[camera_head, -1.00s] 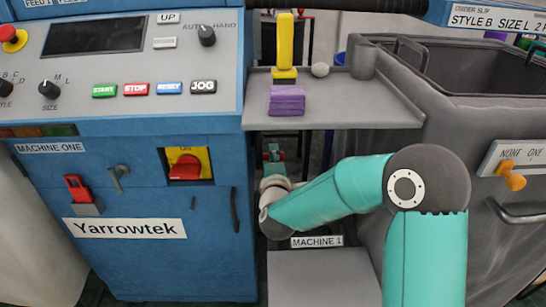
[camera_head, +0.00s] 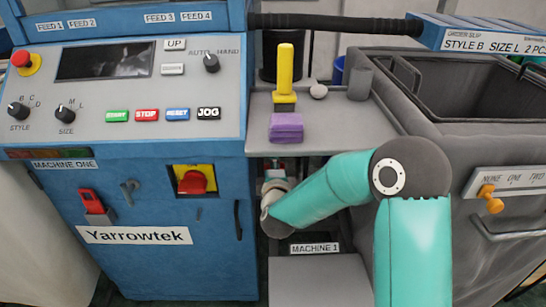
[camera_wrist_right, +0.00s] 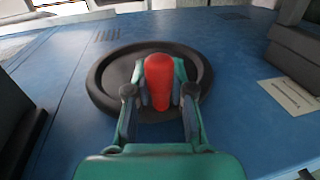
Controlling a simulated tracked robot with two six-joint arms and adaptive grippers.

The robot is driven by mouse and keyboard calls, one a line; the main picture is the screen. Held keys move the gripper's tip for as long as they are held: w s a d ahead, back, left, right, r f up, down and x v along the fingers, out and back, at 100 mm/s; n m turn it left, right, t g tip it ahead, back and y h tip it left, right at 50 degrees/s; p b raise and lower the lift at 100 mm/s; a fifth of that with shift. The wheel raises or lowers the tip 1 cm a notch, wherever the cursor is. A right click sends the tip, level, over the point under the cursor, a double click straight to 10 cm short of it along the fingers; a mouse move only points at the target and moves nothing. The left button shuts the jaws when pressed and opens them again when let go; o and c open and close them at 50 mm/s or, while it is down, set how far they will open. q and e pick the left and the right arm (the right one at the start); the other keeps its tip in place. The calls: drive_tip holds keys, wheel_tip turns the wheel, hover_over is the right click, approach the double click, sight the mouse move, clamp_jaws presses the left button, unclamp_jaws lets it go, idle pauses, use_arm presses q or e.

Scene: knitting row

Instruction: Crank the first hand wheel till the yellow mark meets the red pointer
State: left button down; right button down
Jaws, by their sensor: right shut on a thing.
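The hand wheel (camera_wrist_right: 96,78), a dark round disc on a blue machine face, shows in the right wrist view. Its red handle (camera_wrist_right: 158,78) stands between the fingers of my right gripper (camera_wrist_right: 160,92), which is shut on it. In the head view my right gripper (camera_head: 275,172) is small at the side of the blue machine, mostly hidden by my own teal arm, and the wheel is hidden there. I cannot make out the yellow mark or the red pointer in either view. My left gripper is not in view.
The blue Yarrowtek machine (camera_head: 165,265) stands on the left with its button panel (camera_head: 95,95). A grey shelf (camera_head: 360,125) holds a yellow object (camera_head: 285,72) and a purple stack (camera_head: 286,127). A grey bin (camera_head: 430,125) stands to the right. A pale label (camera_wrist_right: 290,97) lies right of the wheel.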

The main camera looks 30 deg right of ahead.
idle(0.3)
drive_tip(key=c, duration=1)
unclamp_jaws()
drive_tip(key=shift+v, duration=5.95)
